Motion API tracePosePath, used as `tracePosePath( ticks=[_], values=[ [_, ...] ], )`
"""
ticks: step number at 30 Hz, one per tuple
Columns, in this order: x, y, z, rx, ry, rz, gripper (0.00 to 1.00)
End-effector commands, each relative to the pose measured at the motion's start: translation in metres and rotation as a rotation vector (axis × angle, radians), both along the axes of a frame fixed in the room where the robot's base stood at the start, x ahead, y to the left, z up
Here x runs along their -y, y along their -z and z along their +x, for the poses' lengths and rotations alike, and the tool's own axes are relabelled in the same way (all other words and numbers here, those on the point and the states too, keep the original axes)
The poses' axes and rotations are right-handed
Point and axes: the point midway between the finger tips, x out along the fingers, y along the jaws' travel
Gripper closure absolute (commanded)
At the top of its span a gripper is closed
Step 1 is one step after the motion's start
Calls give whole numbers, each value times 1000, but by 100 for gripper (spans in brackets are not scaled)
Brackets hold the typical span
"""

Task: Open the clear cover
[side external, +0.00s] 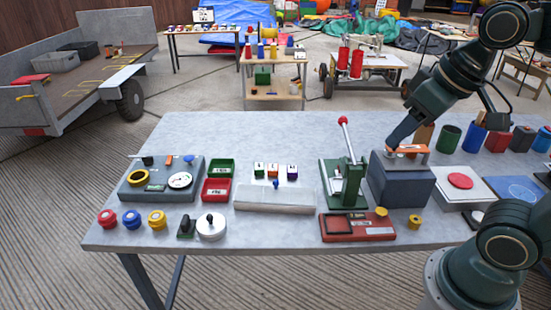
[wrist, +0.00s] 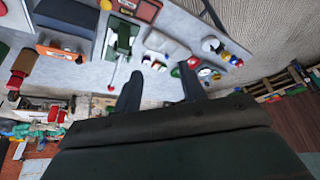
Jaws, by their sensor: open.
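A long, low, pale translucent cover (side external: 272,200) lies near the middle of the table in the side view, with a small blue knob (side external: 276,184) at its back edge. It looks closed. In the wrist view a pale grey shape that looks like this cover (wrist: 166,45) lies beyond my fingertips. My gripper (side external: 394,144) is right of the cover and apart from it, in front of or above the blue-grey box in the side view. In the wrist view my gripper (wrist: 160,85) has its two dark fingers spread with nothing between them.
A green lever press (side external: 343,185) with a raised red-knobbed handle stands between cover and gripper. The blue-grey box (side external: 402,185) carries an orange piece (side external: 410,149). A red tray (side external: 215,190) is left of the cover. Bare table lies in front of the cover.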

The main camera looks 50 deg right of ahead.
Motion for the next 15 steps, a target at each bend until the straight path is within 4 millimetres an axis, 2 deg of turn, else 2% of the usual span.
tracePosePath(
  ticks=[7, 15],
  values=[
    [5, -14, 47, -71, 80, 8, 59],
    [9, -18, 102, -148, 171, 12, 59]
  ],
)
